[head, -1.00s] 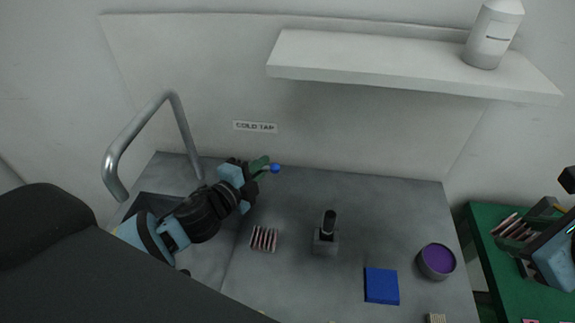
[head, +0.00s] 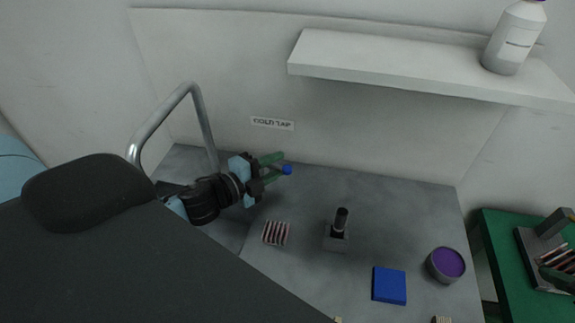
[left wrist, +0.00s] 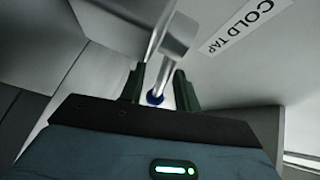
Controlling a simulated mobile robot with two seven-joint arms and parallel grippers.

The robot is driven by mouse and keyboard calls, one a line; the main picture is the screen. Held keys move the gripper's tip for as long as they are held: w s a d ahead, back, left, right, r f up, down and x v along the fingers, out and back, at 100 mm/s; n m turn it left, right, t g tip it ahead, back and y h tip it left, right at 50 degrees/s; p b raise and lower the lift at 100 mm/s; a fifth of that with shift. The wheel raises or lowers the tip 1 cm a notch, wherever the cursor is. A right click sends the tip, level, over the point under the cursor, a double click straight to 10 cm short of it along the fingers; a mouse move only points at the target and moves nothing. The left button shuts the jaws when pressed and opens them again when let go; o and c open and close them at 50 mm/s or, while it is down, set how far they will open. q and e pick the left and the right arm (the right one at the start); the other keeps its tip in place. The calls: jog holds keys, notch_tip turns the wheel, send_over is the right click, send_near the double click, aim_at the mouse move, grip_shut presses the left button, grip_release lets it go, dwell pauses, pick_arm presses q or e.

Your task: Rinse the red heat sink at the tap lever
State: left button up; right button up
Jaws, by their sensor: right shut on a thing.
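The tap lever is a thin rod with a blue ball end (head: 286,169) in front of the COLD TAP label. My left gripper (head: 275,168) is open beside it, its green fingers toward the ball. In the left wrist view the blue ball (left wrist: 155,97) shows between the parted fingers (left wrist: 158,90). My right gripper (head: 556,268) is at the right edge, partly cut off, shut on a red-finned heat sink (head: 565,257) over a grey fixture. Another heat sink with dark red and pale fins (head: 276,233) lies on the counter.
A curved metal spout (head: 160,118) rises at the left. A dark-handled block (head: 337,236), a blue pad (head: 389,285) and a purple-topped round dish (head: 446,264) stand on the grey counter. A shelf with a white bottle (head: 514,38) overhangs the back right. A green table (head: 500,235) is at the right.

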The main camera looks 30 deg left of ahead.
pick_arm(q)
jog(key=v, duration=1.2)
dwell(0.4)
dwell(0.4)
jog(key=shift+s, duration=0.1)
dwell(1.0)
